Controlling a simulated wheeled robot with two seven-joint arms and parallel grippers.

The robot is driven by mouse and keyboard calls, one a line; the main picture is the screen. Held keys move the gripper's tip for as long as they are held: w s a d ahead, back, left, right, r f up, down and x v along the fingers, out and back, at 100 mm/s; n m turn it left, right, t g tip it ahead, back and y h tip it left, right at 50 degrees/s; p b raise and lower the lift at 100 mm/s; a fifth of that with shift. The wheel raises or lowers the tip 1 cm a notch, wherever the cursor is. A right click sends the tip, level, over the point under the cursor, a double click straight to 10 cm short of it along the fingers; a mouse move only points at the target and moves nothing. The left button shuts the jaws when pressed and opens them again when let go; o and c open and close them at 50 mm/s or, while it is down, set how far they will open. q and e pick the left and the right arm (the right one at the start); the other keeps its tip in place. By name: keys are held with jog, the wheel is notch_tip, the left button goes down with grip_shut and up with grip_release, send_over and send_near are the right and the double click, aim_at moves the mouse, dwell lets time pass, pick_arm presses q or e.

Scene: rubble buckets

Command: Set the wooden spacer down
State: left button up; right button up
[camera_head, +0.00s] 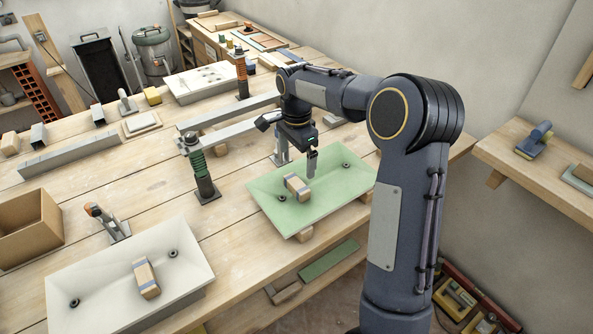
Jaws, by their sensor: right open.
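A wooden spacer (298,187), a small block with a darker band, lies on the green panel (330,203) between its two dark round fittings. My right gripper (305,170) is open, pointing down just above and behind this spacer. One finger shows clearly beside the block; I cannot tell whether it touches it. A second, similar wooden block (146,279) lies on the white panel (95,292) at the lower left. My left gripper is not in view.
A clamp with a green grip (200,172) stands left of the green panel, and an orange-gripped one (242,78) behind. A small toggle clamp (108,222) stands behind the white panel. A cardboard box (28,228) is at the left. Bare bench (235,240) lies between the panels.

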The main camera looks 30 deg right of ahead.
jog(key=s+a+r+n+t+y, duration=0.15)
jog(key=s+r+n, duration=0.25)
jog(key=s, duration=0.4)
jog(key=s+a+r+n+t+y, duration=0.1)
jog(key=s+a+r+n, duration=0.25)
jog(key=s, duration=0.35)
jog(key=s+a+f+n+t, duration=0.1)
jog(key=s+a+f+n, duration=0.1)
jog(key=s, duration=0.5)
jog(key=s+a+f+n+t+y, duration=0.1)
jog(key=s+a+f+n+t, duration=0.1)
jog(key=s+a+n, duration=0.2)
jog(key=s+n, duration=0.2)
jog(key=s, duration=0.1)
jog(key=shift+a+f, duration=0.2)
jog(key=shift+a, duration=0.1)
